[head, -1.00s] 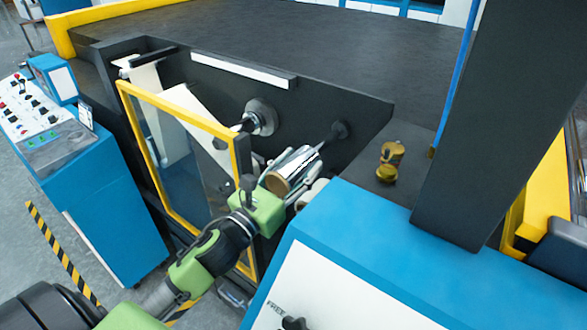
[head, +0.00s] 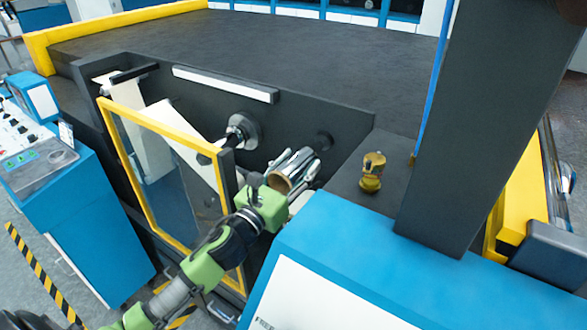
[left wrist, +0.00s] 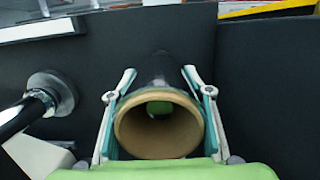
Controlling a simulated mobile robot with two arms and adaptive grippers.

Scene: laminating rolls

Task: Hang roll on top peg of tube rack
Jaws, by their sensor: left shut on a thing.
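My left gripper (head: 303,160) is shut on a silvery roll with a brown cardboard core (head: 281,183), in front of the dark machine panel. The left wrist view shows the roll's open core end (left wrist: 160,128) between the two fingers, with something green inside. A dark round mount (head: 324,141) is on the panel just beyond the roll. I cannot tell whether the roll is around a shaft there. I cannot make out a tube rack or its pegs. My right gripper is out of view.
A metal spindle with a round flange (head: 243,131) sticks out left of the roll. A yellow-framed clear guard door (head: 168,118) stands open at the left. A blue cabinet (head: 345,240) is close at the right. A brass-coloured part (head: 372,172) stands on the dark ledge.

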